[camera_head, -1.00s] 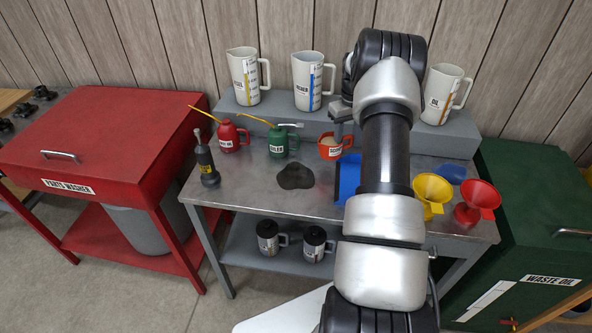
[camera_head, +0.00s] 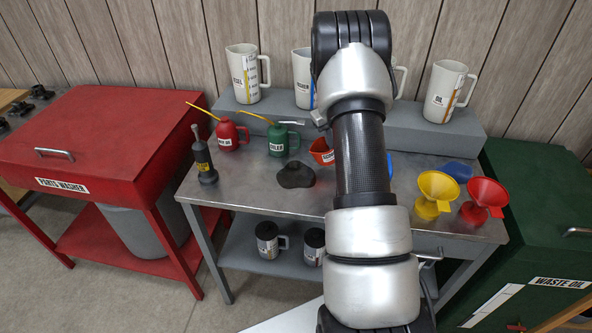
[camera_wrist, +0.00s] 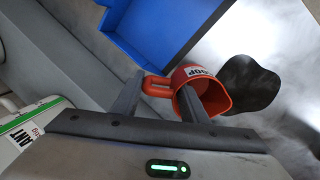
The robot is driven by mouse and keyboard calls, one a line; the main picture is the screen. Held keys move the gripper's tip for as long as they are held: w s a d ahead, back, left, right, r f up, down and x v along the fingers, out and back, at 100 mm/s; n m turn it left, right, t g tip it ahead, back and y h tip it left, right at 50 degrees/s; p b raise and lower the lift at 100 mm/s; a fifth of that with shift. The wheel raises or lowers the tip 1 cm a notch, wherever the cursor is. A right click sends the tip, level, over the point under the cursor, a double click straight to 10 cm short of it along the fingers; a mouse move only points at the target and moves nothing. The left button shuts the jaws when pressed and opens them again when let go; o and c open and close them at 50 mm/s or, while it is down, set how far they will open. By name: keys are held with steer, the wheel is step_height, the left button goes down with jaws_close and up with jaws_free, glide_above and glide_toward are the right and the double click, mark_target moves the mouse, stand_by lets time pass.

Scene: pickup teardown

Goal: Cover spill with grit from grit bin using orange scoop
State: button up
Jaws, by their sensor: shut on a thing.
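The orange scoop (camera_head: 321,152) is at the middle of the grey bench, behind and right of the spill, partly hidden by my arm. In the wrist view, my gripper (camera_wrist: 158,100) is shut on the scoop (camera_wrist: 219,92), its handle between the fingers. The scoop's mouth faces the wrist camera; its contents are unclear. The spill (camera_head: 296,174) is a dark patch on the bench top. It also shows in the wrist view (camera_wrist: 252,84), just beyond the scoop. A blue bin (camera_wrist: 140,38), with no readable label, lies beside the scoop; my arm mostly hides it in the head view.
Yellow (camera_head: 436,192) and red (camera_head: 483,197) funnels stand right. Pale jugs (camera_head: 247,75) line the rear shelf.

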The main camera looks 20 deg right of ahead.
steer(key=shift+a+h+b, duration=1.25)
steer(key=shift+h+b, duration=0.05)
steer(key=shift+b, duration=1.05)
stand_by(1.4)
steer(key=shift+w+a+r+h+b, duration=0.1)
steer(key=shift+a+r+h+b, duration=0.65)
steer(key=shift+a+h+b, duration=0.35)
stand_by(1.4)
steer(key=shift+f+b, duration=0.1)
steer(key=shift+b, duration=0.3)
steer(key=shift+a+h+b, duration=0.55)
steer(key=shift+h+b, duration=0.15)
steer(key=shift+b, duration=0.6)
